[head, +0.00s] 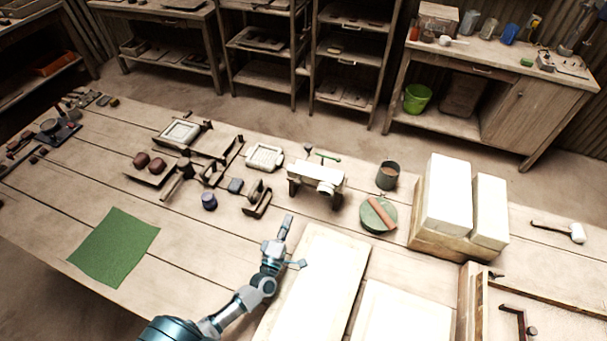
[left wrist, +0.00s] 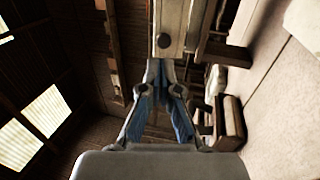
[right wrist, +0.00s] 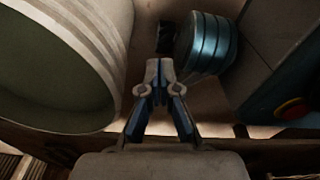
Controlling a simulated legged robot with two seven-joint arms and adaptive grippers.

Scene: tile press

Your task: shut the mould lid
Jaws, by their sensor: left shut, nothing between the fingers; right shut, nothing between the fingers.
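A small press-like mould (head: 318,178) with a pale top, dark legs and a green handle (head: 324,156) stands mid-table in the head view. I cannot tell its lid clearly from its body, nor how far the lid stands open. My left gripper (head: 288,221) is shut and empty, in front of the mould and apart from it.
White blocks (head: 447,196) stand right of the mould, with a round green plate (head: 378,215) between. Pale boards (head: 318,270) lie in front. Small tools and a tile frame (head: 264,157) lie to the left. A large pale tub (right wrist: 65,60) is beside my right gripper.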

